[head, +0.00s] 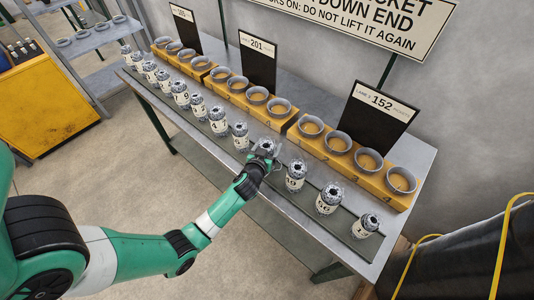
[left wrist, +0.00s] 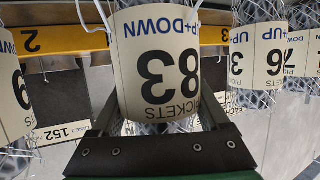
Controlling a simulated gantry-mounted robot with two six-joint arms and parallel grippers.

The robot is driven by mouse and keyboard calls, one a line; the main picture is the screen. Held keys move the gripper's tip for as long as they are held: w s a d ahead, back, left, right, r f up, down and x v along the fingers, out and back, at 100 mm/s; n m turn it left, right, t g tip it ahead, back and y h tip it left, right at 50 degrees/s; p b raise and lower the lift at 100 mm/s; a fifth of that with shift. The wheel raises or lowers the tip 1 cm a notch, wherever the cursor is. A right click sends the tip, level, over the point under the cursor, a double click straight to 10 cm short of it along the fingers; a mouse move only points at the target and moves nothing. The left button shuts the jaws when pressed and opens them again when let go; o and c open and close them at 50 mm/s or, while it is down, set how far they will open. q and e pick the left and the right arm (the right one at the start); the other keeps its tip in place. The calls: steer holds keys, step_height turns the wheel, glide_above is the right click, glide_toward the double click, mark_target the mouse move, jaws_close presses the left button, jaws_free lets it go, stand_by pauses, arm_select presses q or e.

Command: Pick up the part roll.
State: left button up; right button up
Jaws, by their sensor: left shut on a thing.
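Several mesh rolls with white paper labels stand in a row along the front of the table (head: 425,165). My left gripper (head: 260,162) is shut on one roll (head: 266,147) in the middle of that row. In the left wrist view this roll (left wrist: 160,62) fills the centre. Its label appears upside down and reads 83 pickets, up+down. The gripper's dark fingers (left wrist: 160,115) stand on either side of it. The arm partly hides the roll in the head view, and I cannot tell whether its base touches the table. My right gripper is not in view.
Neighbouring rolls (head: 295,176) (head: 240,135) stand close on both sides. Behind the row are yellow blocks (head: 345,165) with grey ring sockets (head: 311,127). Black lane signs (head: 375,120) (head: 257,62) stand behind them. A picket notice (head: 350,20) hangs on the wall.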

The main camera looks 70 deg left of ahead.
mark_target(268, 143)
arm_select(q)
steer(key=shift+r, duration=0.1)
step_height(268, 143, up, 3)
steer(key=shift+r+p, duration=0.1)
steer(key=shift+p, duration=0.45)
steer(key=s+d+r+p, duration=0.1)
steer(key=r, duration=0.1)
steer(key=s+r+p, duration=0.1)
steer(key=s+r, duration=0.1)
steer(key=s+d+r+p, duration=0.1)
steer(key=r, duration=0.1)
steer(key=shift+s+d+r, duration=0.2)
steer(key=shift+s+d, duration=0.1)
steer(key=shift+s, duration=0.05)
steer(key=s+d+r, duration=0.3)
steer(key=s+d, duration=0.1)
steer(key=s, duration=0.3)
steer(key=shift+s+d+r, duration=0.15)
steer(key=shift+s, duration=0.15)
